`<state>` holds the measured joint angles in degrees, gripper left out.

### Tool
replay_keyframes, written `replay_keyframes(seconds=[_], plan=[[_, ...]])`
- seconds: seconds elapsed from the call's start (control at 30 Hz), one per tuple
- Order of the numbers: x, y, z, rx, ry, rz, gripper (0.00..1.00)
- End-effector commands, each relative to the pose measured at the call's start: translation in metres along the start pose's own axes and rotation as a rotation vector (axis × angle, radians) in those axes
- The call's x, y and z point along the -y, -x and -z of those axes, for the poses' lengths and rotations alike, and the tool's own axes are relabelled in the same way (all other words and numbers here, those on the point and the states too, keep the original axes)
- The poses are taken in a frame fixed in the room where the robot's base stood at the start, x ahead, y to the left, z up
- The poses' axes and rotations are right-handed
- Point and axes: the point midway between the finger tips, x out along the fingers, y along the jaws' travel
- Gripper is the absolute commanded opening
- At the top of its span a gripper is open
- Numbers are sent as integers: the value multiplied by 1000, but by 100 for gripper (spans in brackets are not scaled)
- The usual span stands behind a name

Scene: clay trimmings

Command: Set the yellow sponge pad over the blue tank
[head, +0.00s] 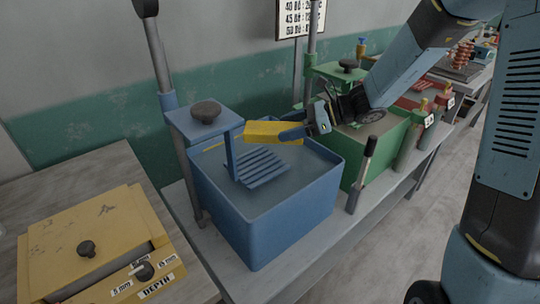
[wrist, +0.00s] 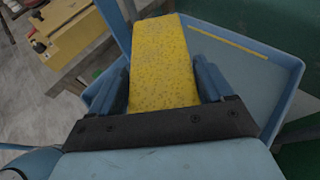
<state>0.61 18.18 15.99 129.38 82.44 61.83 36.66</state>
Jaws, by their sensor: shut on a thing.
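The yellow sponge pad (head: 272,132) is a flat speckled block. My gripper (head: 290,133) is shut on it, with a finger on each side of the pad, as the wrist view shows (wrist: 163,85). The pad (wrist: 162,50) points away from my gripper, over the blue tank (head: 272,232). In the head view the pad appears above the tank's back part, beside the blue upright of the slatted rack (head: 262,168). The tank (wrist: 287,85) lies below the pad in the wrist view. The exact gap between pad and tank is hard to tell.
A yellow box with a depth dial (head: 95,245) sits on the left table.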

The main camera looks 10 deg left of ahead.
Motion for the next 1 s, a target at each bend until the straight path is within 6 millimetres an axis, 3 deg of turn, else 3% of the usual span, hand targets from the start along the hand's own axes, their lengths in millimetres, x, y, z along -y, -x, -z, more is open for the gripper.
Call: replay_keyframes(seconds=[0.1,0.3,0.6,0.8,1.0], plan=[[-5,-24,12,0,-4,-4,49],[-10,-51,27,0,-2,-2,49],[-15,-73,39,0,-2,-3,49],[-13,-79,61,0,-1,0,49],[-13,-81,65,-1,0,1,49]])
